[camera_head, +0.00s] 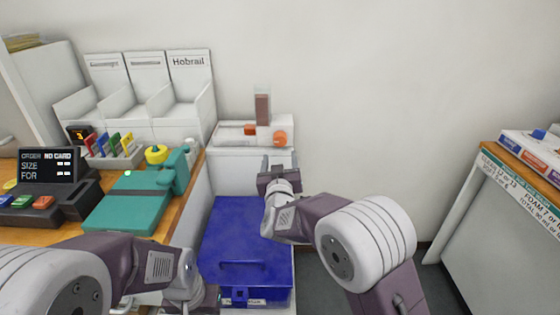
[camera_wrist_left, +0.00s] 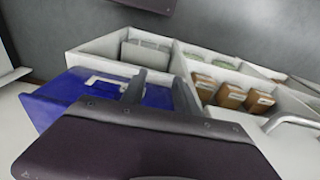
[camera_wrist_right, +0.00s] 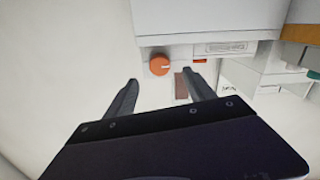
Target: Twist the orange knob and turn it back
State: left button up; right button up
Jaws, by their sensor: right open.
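The orange knob (camera_head: 280,138) is on the front right of a white unit (camera_head: 232,138) against the back wall. In the right wrist view the knob (camera_wrist_right: 159,65) is round with a pale mark and lies beyond my fingertips. My right gripper (camera_head: 279,160) is just below and in front of the knob, open and empty; its fingers (camera_wrist_right: 158,85) are spread and apart from it. My left gripper (camera_wrist_left: 158,85) is low by the blue box, with its two fingers apart and nothing visible between them; in the head view it is mostly hidden behind my left arm.
A blue lidded box (camera_head: 245,240) stands below the white unit. A teal machine (camera_head: 130,200) and a display (camera_head: 48,167) stand on the wooden counter at left. Boxes (camera_head: 540,150) lie on a cabinet at right. The wall side right of the knob is clear.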

aim_at(280, 142)
jog(key=w, duration=0.9)
jog(key=shift+r, duration=0.2)
jog(key=shift+s, duration=0.1)
jog(key=c, duration=1.4)
